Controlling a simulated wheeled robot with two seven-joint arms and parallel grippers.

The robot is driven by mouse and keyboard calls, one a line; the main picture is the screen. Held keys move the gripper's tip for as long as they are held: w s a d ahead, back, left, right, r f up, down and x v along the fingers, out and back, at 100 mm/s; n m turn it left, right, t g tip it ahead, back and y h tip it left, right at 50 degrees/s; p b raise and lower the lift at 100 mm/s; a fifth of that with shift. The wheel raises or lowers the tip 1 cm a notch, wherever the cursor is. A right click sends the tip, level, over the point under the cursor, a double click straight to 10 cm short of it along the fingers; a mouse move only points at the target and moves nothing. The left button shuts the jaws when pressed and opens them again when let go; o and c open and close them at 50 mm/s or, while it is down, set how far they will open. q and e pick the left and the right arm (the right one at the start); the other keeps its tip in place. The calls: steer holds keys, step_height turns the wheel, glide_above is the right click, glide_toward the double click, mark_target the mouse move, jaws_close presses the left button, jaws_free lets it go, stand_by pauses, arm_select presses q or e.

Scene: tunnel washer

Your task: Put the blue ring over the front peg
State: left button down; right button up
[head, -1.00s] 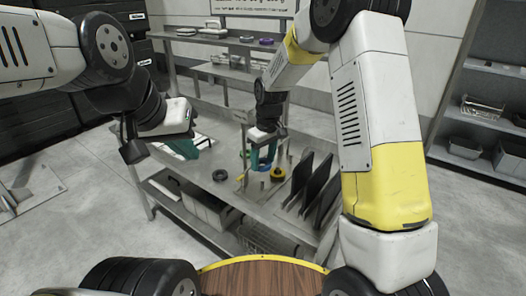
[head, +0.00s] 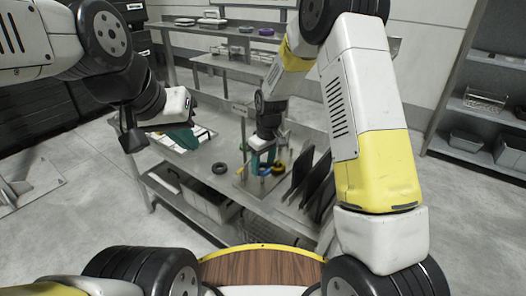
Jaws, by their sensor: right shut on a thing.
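My right gripper (head: 262,166) reaches down over the workbench with teal fingers. It is shut on the blue ring (head: 265,171), which shows only as a small blue patch between and below the fingers. The ring is close to the peg board (head: 250,184) on the bench. The front peg cannot be told apart clearly at this size, and I cannot tell whether the ring is around it.
A yellow ring (head: 279,168) sits just right of my right gripper. A black ring (head: 220,168) lies to its left on the bench. Dark upright plates (head: 312,182) stand close on the right.

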mark_target(263, 175)
steer(key=shift+f, duration=0.1)
steer(key=shift+f, duration=2.3)
steer(key=shift+f, duration=0.3)
steer(key=o, duration=1.4)
steer(key=shift+o, duration=0.2)
steer(key=r, duration=0.6)
steer(key=s+d+r, duration=0.1)
steer(key=r, duration=0.2)
steer(key=shift+d+r, duration=0.1)
steer(key=shift+r, duration=0.1)
steer(key=s+d+r+m+t, duration=0.1)
steer(key=s+d+r+m, duration=0.15)
steer(key=r, duration=0.45)
steer(key=s+d+r+m+t, duration=0.1)
steer(key=s+d+r, duration=0.25)
steer(key=r, duration=0.25)
steer(key=s+d+r+m+t, duration=0.1)
steer(key=s+d+r, duration=0.1)
steer(key=s, duration=0.4)
steer(key=s+d+r+m+t, duration=0.1)
steer(key=s+d+r+m, duration=0.1)
steer(key=s+r, duration=0.2)
steer(key=s+d+r+m+t+y, duration=0.1)
steer(key=s+r, duration=0.3)
steer(key=s, duration=0.5)
steer(key=shift+s+d, duration=0.2)
steer(key=shift+d, duration=0.65)
